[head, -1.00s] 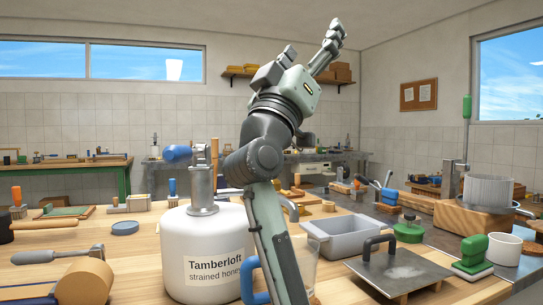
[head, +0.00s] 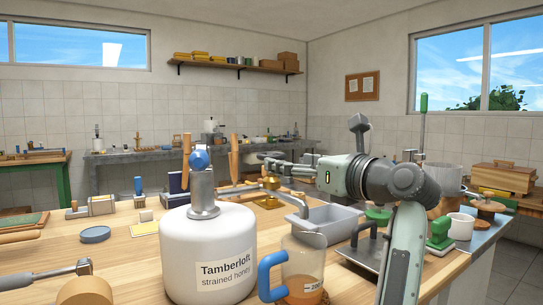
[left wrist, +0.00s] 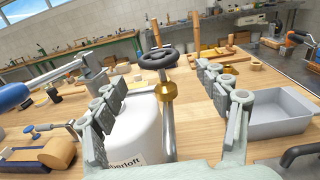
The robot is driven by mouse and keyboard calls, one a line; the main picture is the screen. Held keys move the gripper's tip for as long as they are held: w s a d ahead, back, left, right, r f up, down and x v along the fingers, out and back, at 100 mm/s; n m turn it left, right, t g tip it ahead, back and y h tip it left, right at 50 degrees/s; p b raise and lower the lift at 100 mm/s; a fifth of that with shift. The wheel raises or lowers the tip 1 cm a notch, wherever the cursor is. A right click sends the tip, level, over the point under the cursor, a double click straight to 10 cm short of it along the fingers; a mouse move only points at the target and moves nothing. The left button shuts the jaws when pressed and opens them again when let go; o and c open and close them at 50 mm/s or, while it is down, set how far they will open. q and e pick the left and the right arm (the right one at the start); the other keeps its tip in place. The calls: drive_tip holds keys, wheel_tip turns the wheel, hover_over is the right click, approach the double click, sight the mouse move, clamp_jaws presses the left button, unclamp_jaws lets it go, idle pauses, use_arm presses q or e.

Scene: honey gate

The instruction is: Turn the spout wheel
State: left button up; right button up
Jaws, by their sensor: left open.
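The dark spout wheel (left wrist: 160,58) shows in the left wrist view, above a brass fitting (left wrist: 166,91) on a grey pipe. My left gripper (left wrist: 160,74) is open, with one finger on each side of the wheel and fitting; I see no contact. In the head view my left gripper (head: 267,171) reaches leftward near the brass fitting (head: 272,183); the wheel is hard to make out there. The white Tamberloft honey container (head: 207,250) stands left of it, with a metal neck and blue-ended handle (head: 199,160). My right gripper is out of view.
A clear jug (head: 303,265) with amber contents and a blue handle stands right of the container. A grey tray (head: 327,219), a flat plate with a handle and a green-handled tool (head: 439,233) lie further right.

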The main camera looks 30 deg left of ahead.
sight(271, 153)
use_arm(q)
drive_tip(key=p+x, duration=0.1)
drive_tip(key=x, duration=0.5)
drive_tip(key=shift+a+r, duration=0.1)
drive_tip(key=shift+a, duration=0.1)
drive_tip(key=shift+w+a, duration=0.15)
drive_tip(key=shift+a, duration=0.3)
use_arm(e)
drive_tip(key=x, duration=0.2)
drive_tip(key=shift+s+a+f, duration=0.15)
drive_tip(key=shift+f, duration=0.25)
use_arm(q)
drive_tip(key=c, duration=1.2)
